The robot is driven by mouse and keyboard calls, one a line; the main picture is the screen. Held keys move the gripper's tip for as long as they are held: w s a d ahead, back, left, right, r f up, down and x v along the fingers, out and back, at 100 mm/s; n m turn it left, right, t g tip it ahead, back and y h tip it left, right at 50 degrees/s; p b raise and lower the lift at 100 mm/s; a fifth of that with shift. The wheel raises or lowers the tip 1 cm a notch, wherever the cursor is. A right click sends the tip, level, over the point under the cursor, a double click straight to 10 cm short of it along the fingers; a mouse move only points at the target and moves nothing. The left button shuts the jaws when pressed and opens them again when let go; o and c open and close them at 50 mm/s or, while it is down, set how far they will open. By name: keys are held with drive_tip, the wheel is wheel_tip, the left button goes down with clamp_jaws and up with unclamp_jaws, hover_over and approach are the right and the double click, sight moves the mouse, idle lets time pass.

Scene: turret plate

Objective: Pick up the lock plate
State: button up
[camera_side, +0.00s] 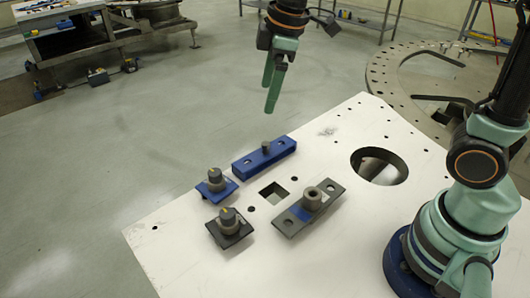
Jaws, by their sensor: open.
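Several separate parts lie on the white plate (330,243), and I cannot tell for certain which one is the lock plate. A long blue bar (279,148) with a small dark knob lies at the back. A small blue plate with a grey cylinder (216,180) lies to its left. A dark plate with a similar cylinder (229,221) lies in front. A grey flat plate (330,196) with a round boss and a blue patch lies to the right. My gripper (269,97) is open and empty, pointing down, above the parts and apart from them.
The white plate has a square hole (273,194), a large round hole (379,166) and several small holes. My base stands at its right. A large perforated ring (393,75) stands behind at the right. A workbench (95,42) is at the far left. The plate's front middle is clear.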

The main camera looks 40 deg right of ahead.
drive_tip(key=w+a+f+n+g, duration=0.1)
drive_tip(key=w+a+f+n, duration=0.3)
drive_tip(key=w+a+n, duration=0.15)
drive_tip(key=n+g, duration=0.2)
drive_tip(key=n, duration=0.3)
hover_over(214, 172)
wheel_tip(214, 172, down, 6)
drive_tip(key=shift+h, duration=0.3)
drive_tip(key=f, duration=0.7)
drive_tip(key=shift+w+d, duration=0.1)
drive_tip(key=shift+d, duration=0.1)
drive_tip(key=shift+s+a+f, duration=0.1)
drive_tip(key=shift+f, duration=1.15)
drive_tip(key=shift+s+a+f, duration=0.1)
drive_tip(key=shift+f, duration=1.15)
drive_tip(key=shift+r, duration=0.1)
clamp_jaws()
